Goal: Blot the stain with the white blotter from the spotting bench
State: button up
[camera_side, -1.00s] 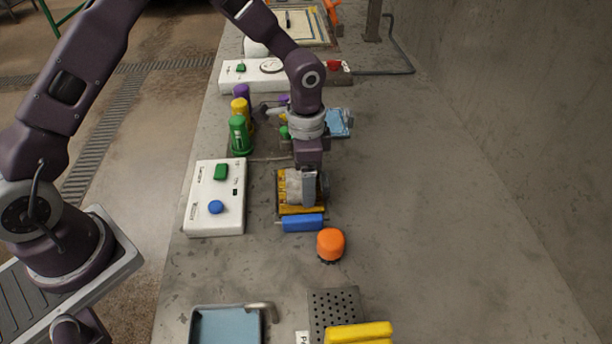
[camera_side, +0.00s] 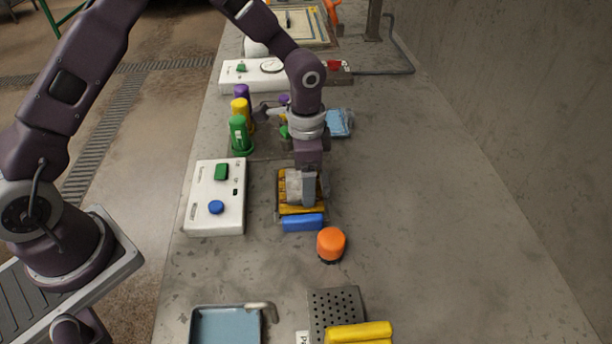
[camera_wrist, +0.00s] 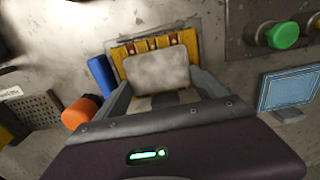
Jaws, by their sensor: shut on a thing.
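The white blotter (camera_wrist: 158,73) is a greyish-white pad with rounded corners. In the side view the blotter (camera_side: 293,187) lies over a yellow slatted holder (camera_side: 287,209) on the bench. My gripper (camera_side: 308,200) is down at the holder. In the wrist view my gripper (camera_wrist: 165,88) has a finger on each side of the blotter and is shut on it. The fingers hide part of the blotter, and I cannot tell whether it still touches the holder. I cannot make out the stain.
A blue block (camera_side: 303,222) and an orange knob (camera_side: 330,243) stand close in front of the holder. A white control box (camera_side: 204,188) is to its left, with green (camera_side: 240,136) and yellow bottles behind. The bench to the right is clear.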

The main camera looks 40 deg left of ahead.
jog(key=shift+s+a+f, duration=0.1)
jog(key=shift+r, duration=3.6)
